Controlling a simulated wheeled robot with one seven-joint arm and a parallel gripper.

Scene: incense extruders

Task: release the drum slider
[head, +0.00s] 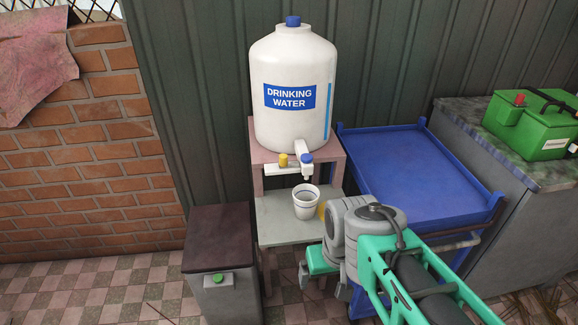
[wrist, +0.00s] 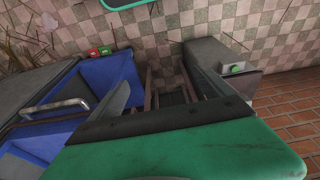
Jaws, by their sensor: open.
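The white water drum (head: 293,85), with a blue cap and a "DRINKING WATER" label, stands upright on a pinkish stand (head: 258,175). At its base, a white spout with a blue knob (head: 307,158) points down. Beside it a yellow knob (head: 283,160) sits on a short white bar (head: 276,171), which looks like the slider. A white cup (head: 306,203) stands on the lower shelf under the spout. My gripper (wrist: 162,92) is open and empty in the wrist view.
A blue cart (head: 420,170) stands right of the stand. A grey counter (head: 500,215) with a green case (head: 530,125) is farther right. A dark-topped grey box (head: 218,245) with a green button stands left. Behind are a corrugated wall and bricks.

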